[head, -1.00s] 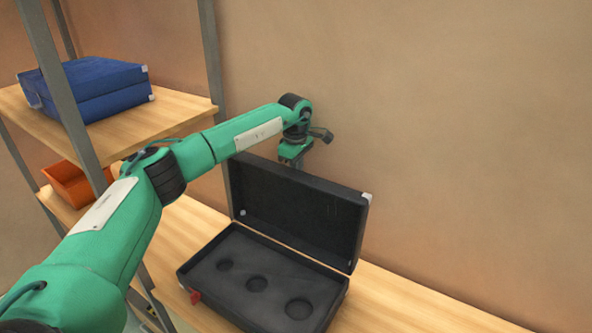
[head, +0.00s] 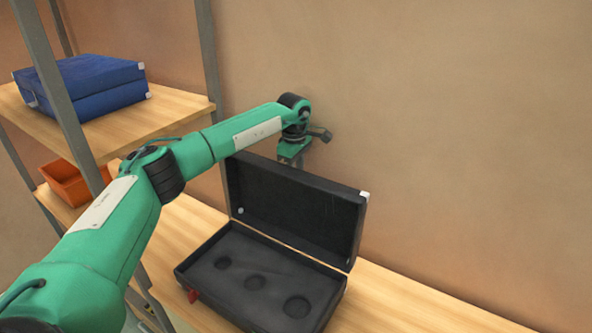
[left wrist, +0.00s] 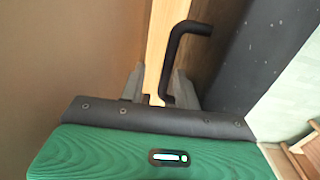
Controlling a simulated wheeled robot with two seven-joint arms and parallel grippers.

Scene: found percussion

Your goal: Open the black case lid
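The black case (head: 262,283) sits on the wooden shelf, its base showing several round recesses. Its lid (head: 295,208) stands open, roughly upright along the back edge. My left arm reaches over the shelf, with the wrist behind the lid's top edge; the lid hides the fingertips in the head view. In the left wrist view, my left gripper (left wrist: 157,88) has its two grey fingers apart. A black bent bar (left wrist: 180,55), perhaps the case handle, shows between them near the right finger. A dark panel (left wrist: 265,50), likely the lid, is to the right. My right gripper is out of view.
A blue case (head: 85,85) lies on the upper shelf at left. An orange bin (head: 65,182) stands on the shelf below it. Grey rack posts (head: 208,60) rise at left. A tan wall (head: 450,130) stands close behind the lid; bare shelf (head: 400,300) extends to the right.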

